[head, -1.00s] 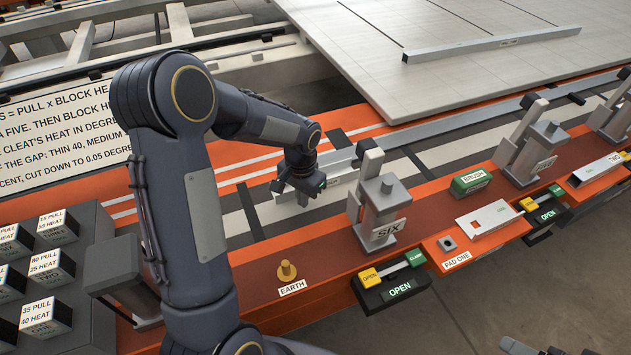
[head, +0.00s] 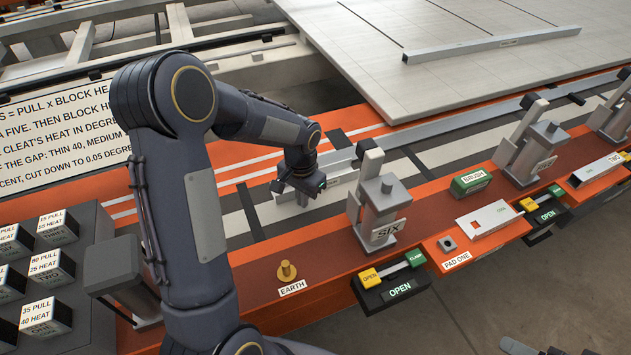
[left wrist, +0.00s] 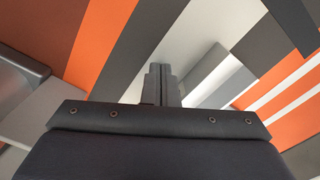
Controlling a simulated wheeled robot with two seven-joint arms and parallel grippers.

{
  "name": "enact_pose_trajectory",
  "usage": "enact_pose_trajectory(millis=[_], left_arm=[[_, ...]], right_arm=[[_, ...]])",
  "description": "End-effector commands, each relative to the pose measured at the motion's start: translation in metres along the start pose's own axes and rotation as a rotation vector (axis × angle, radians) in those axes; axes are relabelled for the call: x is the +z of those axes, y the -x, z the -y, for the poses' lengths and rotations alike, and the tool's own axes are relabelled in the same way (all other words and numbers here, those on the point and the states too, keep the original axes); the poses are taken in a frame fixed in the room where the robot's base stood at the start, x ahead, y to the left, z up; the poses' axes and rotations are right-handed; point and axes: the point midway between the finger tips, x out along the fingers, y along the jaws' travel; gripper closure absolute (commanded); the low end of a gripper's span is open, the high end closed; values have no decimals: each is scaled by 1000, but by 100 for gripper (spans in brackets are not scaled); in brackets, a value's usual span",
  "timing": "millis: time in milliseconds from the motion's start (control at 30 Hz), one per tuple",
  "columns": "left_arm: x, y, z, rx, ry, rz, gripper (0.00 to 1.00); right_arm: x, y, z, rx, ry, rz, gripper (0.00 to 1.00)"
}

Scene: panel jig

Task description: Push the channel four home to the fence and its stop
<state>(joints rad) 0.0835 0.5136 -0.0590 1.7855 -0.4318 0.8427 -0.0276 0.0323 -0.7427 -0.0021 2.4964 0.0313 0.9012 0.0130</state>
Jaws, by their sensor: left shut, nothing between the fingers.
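My left gripper (head: 303,192) is shut and empty, pointing down over the grey and white striped bed behind the clamp marked SIX. A short pale metal channel (head: 338,179) with a small label lies right beside it, partly hidden by the gripper and clamp; I cannot read its number or tell whether they touch. In the left wrist view the closed fingers (left wrist: 161,84) stand next to a pale grey bar (left wrist: 218,78). A long grey fence rail (head: 440,121) runs along the far side of the bed. Dark parts at the bottom right edge may be my right gripper (head: 535,349).
Clamp SIX (head: 380,208) stands close to the gripper's right, with its open/clamp switch (head: 391,283) in front. A brass EARTH stud (head: 287,271) and a green brush (head: 471,182) sit on the orange rail. A large pale panel (head: 450,70) with a long channel (head: 490,45) lies behind.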

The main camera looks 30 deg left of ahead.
Motion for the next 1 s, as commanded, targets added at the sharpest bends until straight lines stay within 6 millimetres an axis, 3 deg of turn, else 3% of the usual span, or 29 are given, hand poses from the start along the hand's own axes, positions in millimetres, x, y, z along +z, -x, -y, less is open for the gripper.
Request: enact_pose_trajectory(millis=[1000], left_arm=[[-6, 0, 10, 1, 2, 1, 100]], right_arm=[[-1, 2, 1, 0, 0, 0, 33]])
